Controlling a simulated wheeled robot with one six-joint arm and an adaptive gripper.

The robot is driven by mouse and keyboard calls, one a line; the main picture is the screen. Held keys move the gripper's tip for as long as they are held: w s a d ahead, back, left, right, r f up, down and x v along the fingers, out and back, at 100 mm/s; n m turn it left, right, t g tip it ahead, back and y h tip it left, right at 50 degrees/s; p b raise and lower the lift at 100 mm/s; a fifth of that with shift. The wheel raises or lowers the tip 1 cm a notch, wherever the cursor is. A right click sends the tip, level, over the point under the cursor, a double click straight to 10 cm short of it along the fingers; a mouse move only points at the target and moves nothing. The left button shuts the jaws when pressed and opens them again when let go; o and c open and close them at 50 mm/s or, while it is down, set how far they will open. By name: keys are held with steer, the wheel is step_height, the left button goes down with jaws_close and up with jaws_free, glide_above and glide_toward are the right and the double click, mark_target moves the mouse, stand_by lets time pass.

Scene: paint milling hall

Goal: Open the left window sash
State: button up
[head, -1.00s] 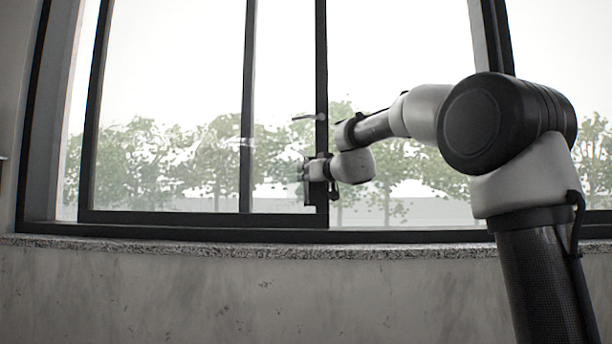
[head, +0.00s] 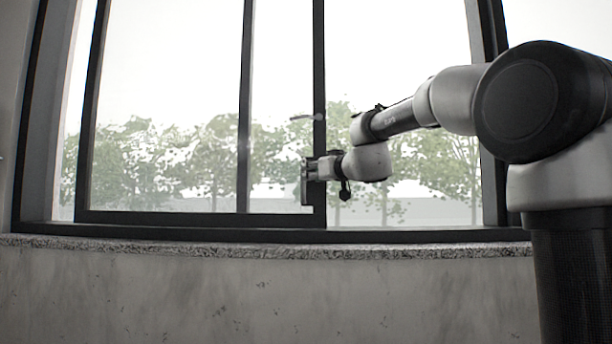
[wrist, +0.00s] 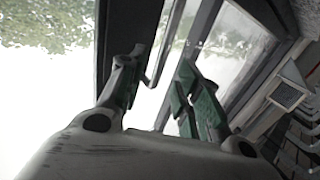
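The left window sash (head: 150,218) is a dark-framed glass pane in the head view. A narrow strip at its left side shows trees, and its right stile (head: 319,60) stands past another upright (head: 245,100). My gripper (head: 308,183) is at the lower part of that right stile. A small lever-like piece (head: 303,117) sits higher on the stile. In the wrist view my gripper's green-padded fingers (wrist: 160,68) stand apart. A thin bent bar (wrist: 166,40), seemingly a handle, shows between them beside a dark upright (wrist: 125,35). Contact with it cannot be told.
A speckled stone sill (head: 200,246) runs below the window over a bare grey wall (head: 200,295). The right window part has a dark jamb (head: 490,60). In the wrist view, a framed panel (wrist: 286,95) and blurred hall items lie at the right.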

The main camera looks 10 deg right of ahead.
steer(key=v, duration=0.6)
steer(key=shift+s, duration=0.1)
steer(key=s+f+m+g, duration=0.1)
steer(key=s+f+g, duration=0.35)
steer(key=f, duration=0.45)
steer(key=s+f+m+g, duration=0.25)
steer(key=s+f, duration=0.35)
steer(key=f, duration=0.4)
steer(key=s+d+f+g+h, duration=0.2)
steer(key=s+d+f, duration=0.2)
steer(key=s, duration=0.4)
steer(key=s+d+f+g+h, duration=0.1)
steer(key=s+d+f, duration=0.3)
steer(key=s, duration=0.5)
steer(key=s+d+f+g+h, duration=0.2)
steer(key=s+d+f+g, duration=0.1)
steer(key=s+f, duration=0.5)
steer(key=shift+s+d+h, duration=0.3)
steer(key=shift+s+d, duration=0.2)
steer(key=shift+d, duration=0.25)
